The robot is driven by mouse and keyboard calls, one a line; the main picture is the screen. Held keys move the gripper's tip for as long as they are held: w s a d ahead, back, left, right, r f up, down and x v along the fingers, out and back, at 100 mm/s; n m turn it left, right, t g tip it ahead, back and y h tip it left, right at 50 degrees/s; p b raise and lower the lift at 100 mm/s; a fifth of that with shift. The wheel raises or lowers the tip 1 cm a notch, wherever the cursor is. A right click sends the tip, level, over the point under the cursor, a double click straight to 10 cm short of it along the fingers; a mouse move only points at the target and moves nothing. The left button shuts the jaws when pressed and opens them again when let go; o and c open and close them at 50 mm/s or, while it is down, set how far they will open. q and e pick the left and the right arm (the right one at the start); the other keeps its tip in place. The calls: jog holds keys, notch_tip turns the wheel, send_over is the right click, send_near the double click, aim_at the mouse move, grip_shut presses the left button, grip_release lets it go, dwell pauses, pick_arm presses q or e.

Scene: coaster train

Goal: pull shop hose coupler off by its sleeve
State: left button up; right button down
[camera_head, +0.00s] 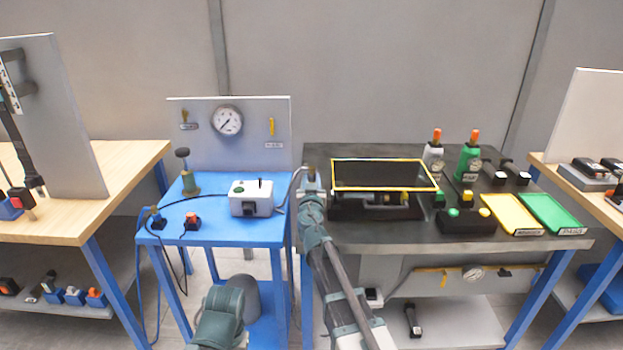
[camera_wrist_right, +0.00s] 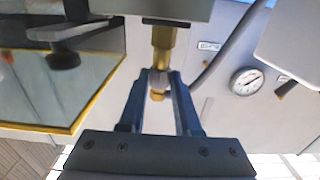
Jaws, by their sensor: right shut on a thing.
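My right gripper (camera_head: 312,188) is at the gap between the blue table and the dark bench, at the end of a grey hose (camera_head: 289,186). In the right wrist view the gripper (camera_wrist_right: 161,88) is shut on the silver sleeve of the hose coupler (camera_wrist_right: 158,78). A brass fitting (camera_wrist_right: 163,45) is in line with the coupler, just beyond the sleeve. Whether the coupler is seated on it cannot be told. The head view hides most of the coupler behind the gripper. My left gripper is not in view.
A pressure gauge (camera_head: 227,120) is on the panel behind. The dark bench (camera_head: 350,232) carries a yellow-framed screen (camera_head: 383,174), bottles and yellow and green trays.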

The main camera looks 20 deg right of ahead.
jog(key=shift+r+p, duration=0.4)
dwell(0.7)
jog(key=shift+r+p, duration=2.65)
